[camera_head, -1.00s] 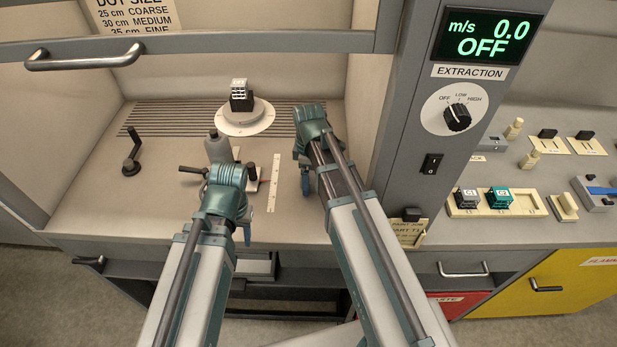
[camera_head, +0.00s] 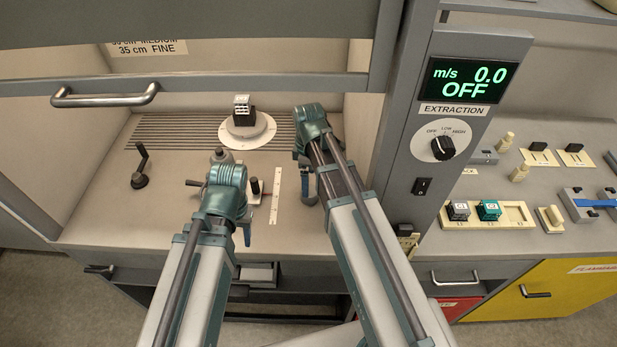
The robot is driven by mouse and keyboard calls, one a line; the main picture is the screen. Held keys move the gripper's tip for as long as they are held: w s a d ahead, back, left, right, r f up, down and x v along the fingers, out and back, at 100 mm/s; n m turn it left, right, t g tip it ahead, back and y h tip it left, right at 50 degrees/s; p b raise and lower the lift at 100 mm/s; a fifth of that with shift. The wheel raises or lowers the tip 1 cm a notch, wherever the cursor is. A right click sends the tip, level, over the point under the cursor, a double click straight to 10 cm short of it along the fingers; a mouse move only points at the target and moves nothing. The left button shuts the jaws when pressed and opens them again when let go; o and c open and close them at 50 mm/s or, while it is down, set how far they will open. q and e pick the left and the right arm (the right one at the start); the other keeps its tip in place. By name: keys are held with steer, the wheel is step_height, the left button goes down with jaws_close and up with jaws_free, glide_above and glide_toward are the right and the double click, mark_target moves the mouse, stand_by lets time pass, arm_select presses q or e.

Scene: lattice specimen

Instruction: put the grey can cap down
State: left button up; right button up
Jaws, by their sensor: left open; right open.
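A grey can stands on the booth floor behind my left gripper; only its top (camera_head: 221,156) shows, and the rest is hidden by my arm. I cannot make out the grey can cap as a separate thing. My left gripper (camera_head: 246,236) points downward in front of the can; mostly its blue-tipped finger shows. It is open, and I see nothing held in it. My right gripper (camera_head: 305,190) points downward to the right of a white scale strip (camera_head: 275,196). It is open, its jaws largely hidden by its own arm.
A white turntable (camera_head: 262,135) bears a black-and-white lattice block (camera_head: 241,104). The sash handle (camera_head: 105,98) crosses above. A control pillar (camera_head: 420,150) borders the booth at right.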

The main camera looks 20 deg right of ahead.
step_height(320, 180, up, 6)
steer(key=p, duration=0.5)
arm_select(q)
step_height(320, 180, up, 6)
steer(key=shift+f, duration=0.1)
arm_select(e)
steer(key=s+a+m+h, duration=0.1)
steer(key=s+a+m, duration=0.8)
steer(key=s, duration=0.5)
steer(key=shift+s+a, duration=0.2)
steer(key=shift+a, duration=0.4)
arm_select(q)
step_height(320, 180, down, 4)
steer(key=b, duration=0.4)
arm_select(e)
step_height(320, 180, down, 4)
steer(key=shift+f, duration=0.1)
steer(key=shift+d, duration=0.1)
